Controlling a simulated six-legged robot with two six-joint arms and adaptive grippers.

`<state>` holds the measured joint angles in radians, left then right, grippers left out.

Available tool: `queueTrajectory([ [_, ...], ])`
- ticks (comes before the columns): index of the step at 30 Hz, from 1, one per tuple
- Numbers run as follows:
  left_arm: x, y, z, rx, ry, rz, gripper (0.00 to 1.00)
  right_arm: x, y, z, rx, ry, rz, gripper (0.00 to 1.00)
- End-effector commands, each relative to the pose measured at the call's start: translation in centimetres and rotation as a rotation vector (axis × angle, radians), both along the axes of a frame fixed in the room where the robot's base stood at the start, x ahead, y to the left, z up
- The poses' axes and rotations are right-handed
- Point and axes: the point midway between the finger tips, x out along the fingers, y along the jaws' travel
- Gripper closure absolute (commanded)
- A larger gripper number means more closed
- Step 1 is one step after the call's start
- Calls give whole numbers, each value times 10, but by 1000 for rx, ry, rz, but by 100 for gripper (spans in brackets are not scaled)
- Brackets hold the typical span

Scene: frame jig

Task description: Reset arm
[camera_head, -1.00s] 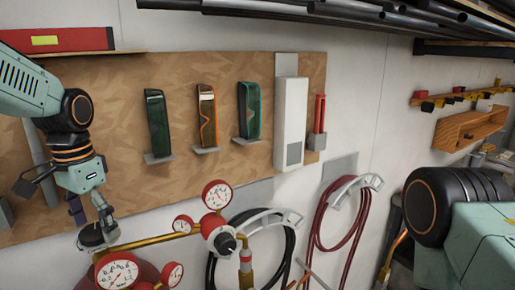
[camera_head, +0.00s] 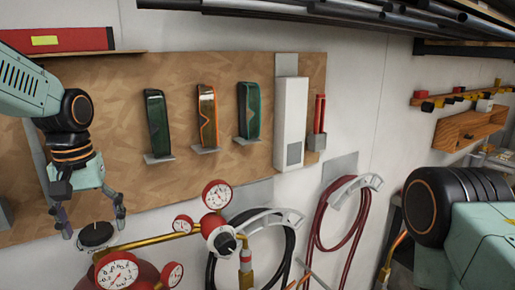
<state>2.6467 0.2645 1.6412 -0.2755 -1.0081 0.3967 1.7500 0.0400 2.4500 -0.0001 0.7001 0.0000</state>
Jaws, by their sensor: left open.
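My left gripper (camera_head: 93,226) hangs at the left in front of the wooden board, pointing down. Its two fingers are spread apart with nothing held between them. A round black knob (camera_head: 96,236) shows just below and between the fingertips; I cannot tell whether they touch it. My left arm comes in from the upper left. My right gripper is out of view; only a bulky part of my right arm shows at the lower right.
Pressure gauges (camera_head: 217,195) on a brass pipe stand close below and right of the left gripper. Safety glasses (camera_head: 207,115) and a white box (camera_head: 291,124) are on the board (camera_head: 110,80). A black hose (camera_head: 285,250) and a red hose (camera_head: 325,215) hang on the wall.

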Motion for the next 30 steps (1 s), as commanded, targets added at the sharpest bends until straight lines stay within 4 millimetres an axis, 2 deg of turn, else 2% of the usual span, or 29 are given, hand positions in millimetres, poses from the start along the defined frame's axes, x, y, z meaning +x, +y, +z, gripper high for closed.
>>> queueTrajectory([
  [6,0,0,0,0,0,147,20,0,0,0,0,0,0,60],
  [12,0,0,0,0,0,218,20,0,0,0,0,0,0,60],
  [30,0,0,-2,1,0,221,20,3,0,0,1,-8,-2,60],
])
